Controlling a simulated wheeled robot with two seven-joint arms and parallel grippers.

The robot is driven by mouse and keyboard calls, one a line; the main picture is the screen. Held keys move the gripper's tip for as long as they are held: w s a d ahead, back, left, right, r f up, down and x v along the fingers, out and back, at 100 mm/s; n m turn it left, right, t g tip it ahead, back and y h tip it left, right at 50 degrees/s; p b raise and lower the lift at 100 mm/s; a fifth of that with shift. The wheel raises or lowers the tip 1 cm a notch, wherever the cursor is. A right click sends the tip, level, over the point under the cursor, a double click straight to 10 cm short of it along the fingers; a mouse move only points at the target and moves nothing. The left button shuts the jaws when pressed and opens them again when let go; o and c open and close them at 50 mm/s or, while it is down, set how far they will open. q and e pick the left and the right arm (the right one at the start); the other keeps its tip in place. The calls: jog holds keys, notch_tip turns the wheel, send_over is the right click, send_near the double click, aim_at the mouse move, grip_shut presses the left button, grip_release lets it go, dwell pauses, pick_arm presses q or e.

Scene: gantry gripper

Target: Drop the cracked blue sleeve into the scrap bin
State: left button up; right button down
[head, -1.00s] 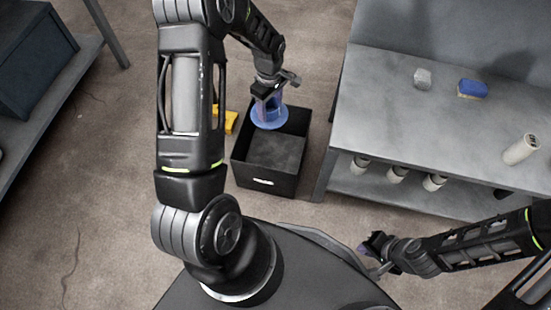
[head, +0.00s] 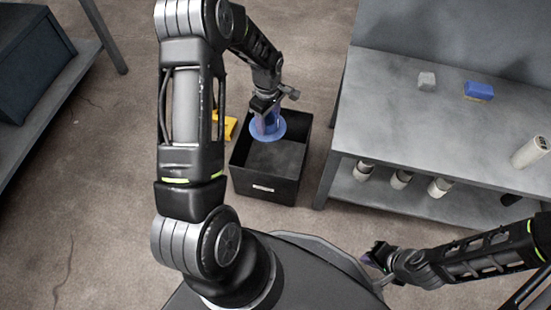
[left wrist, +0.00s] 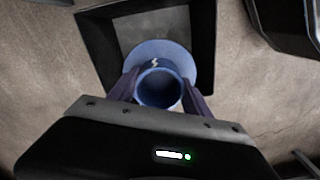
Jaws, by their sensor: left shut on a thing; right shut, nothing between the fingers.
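The blue sleeve (head: 267,127) is a tube with a wide round flange at its lower end. In the left wrist view the sleeve (left wrist: 178,60) shows its open end and a small pale zigzag mark. My left gripper (head: 266,104) is shut on its tube; the fingers also show in the left wrist view (left wrist: 158,88). The scrap bin (head: 262,187) is a black open box on the floor. The sleeve is over the bin's far part; its exact height above the bin floor is unclear. My right gripper (head: 372,258) is shut and empty, low at the right.
A yellow object (head: 229,128) lies left of the bin. A shelf with a dark box (head: 30,65) is at left.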

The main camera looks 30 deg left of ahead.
pick_arm(q)
jog(key=shift+f+b, duration=0.3)
jog(key=shift+f, duration=0.45)
pick_arm(e)
jog(key=shift+w+f, duration=0.15)
jog(key=shift+f, duration=0.4)
pick_arm(q)
jog(key=o, duration=1.7)
jog(key=shift+c, duration=0.2)
jog(key=shift+r, duration=0.1)
notch_tip(320, 180, up, 8)
jog(key=p, duration=0.3)
pick_arm(e)
jog(key=r, duration=0.2)
jog(key=shift+s+a+r, duration=0.1)
jog(key=shift+s+r, duration=0.2)
jog(key=shift+r, duration=0.1)
pick_arm(q)
jog(key=shift+f, duration=0.2)
